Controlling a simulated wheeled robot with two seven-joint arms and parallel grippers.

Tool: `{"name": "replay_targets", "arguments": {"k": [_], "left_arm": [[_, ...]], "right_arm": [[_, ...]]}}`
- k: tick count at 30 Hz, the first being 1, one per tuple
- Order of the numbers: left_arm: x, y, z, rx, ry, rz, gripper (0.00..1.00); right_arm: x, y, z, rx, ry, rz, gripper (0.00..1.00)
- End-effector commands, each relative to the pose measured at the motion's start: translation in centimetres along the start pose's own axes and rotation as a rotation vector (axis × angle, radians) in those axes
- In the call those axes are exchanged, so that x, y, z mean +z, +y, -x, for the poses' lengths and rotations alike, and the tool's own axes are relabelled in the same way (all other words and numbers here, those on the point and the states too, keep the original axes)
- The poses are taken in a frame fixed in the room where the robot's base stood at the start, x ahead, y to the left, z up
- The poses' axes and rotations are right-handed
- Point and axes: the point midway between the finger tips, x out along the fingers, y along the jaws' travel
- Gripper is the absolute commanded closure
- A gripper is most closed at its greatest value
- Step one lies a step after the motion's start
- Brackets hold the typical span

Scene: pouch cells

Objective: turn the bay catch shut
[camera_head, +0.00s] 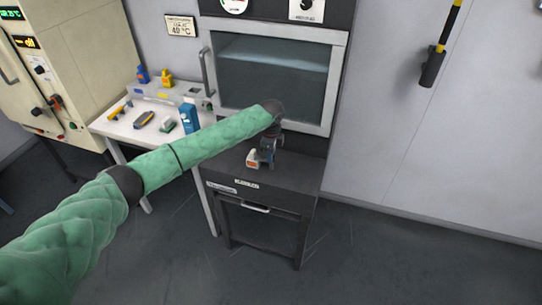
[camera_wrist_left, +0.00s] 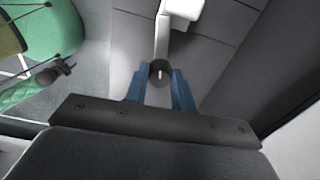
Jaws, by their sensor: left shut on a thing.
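My left gripper (camera_head: 267,158) reaches down over the dark ledge in front of the glass-fronted cabinet. In the left wrist view its two blue fingers (camera_wrist_left: 160,88) are shut on a dark round knob with a pale line on its top, which I take to be the bay catch (camera_wrist_left: 160,70). The knob sits between the fingertips, next to a white strip. In the head view the gripper hides the catch. A small white and orange piece (camera_head: 253,159) shows just left of the gripper. My right gripper is not in view.
The cabinet window (camera_head: 270,75) rises behind the gripper. A drawer handle (camera_head: 255,208) is below the ledge. Floor at right is clear.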

Motion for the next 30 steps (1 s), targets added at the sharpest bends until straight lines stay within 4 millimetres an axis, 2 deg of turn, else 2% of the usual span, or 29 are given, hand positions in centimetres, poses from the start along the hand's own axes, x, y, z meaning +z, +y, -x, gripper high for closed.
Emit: {"name": "replay_targets", "arguments": {"k": [12,22,29,30], "left_arm": [[0.1,-0.2,0.2,-0.005,0.000,-0.190,0.98],[0.1,-0.2,0.3,-0.005,0.000,-0.217,0.98],[0.1,-0.2,0.3,-0.005,0.000,-0.216,0.98],[0.1,-0.2,0.3,-0.005,0.000,-0.216,0.69]], "right_arm": [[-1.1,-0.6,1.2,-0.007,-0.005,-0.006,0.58],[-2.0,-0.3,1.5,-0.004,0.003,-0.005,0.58],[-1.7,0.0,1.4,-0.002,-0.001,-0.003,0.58],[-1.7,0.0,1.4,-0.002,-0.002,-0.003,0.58]]}}
